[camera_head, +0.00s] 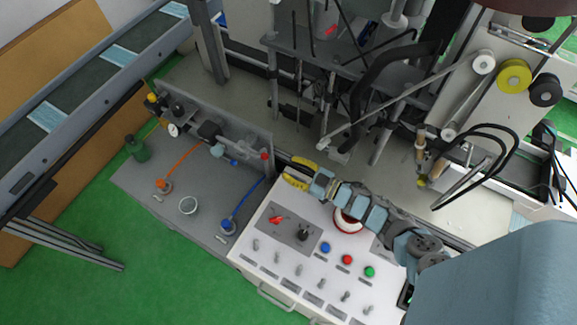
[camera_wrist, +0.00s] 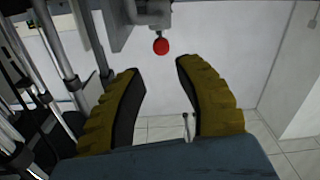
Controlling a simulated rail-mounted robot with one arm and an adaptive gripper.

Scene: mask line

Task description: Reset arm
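My arm reaches in from the right in the head view, over the white control panel (camera_head: 285,243). My gripper (camera_head: 294,174) has yellow fingers and is above the panel's far left corner. In the wrist view my gripper (camera_wrist: 160,80) has its two fingers apart with nothing between them. A red knob (camera_wrist: 161,46) is beyond the fingertips in that view and apart from them; a red knob (camera_head: 264,156) also shows left of the gripper in the head view.
The panel carries red (camera_head: 347,259), blue (camera_head: 326,247) and green (camera_head: 369,271) buttons and several switches. A grey bench (camera_head: 170,205) with valves and hoses stands left. A conveyor (camera_head: 90,85) with blue masks runs at upper left. Machine rods and rollers (camera_head: 483,62) crowd behind the arm.

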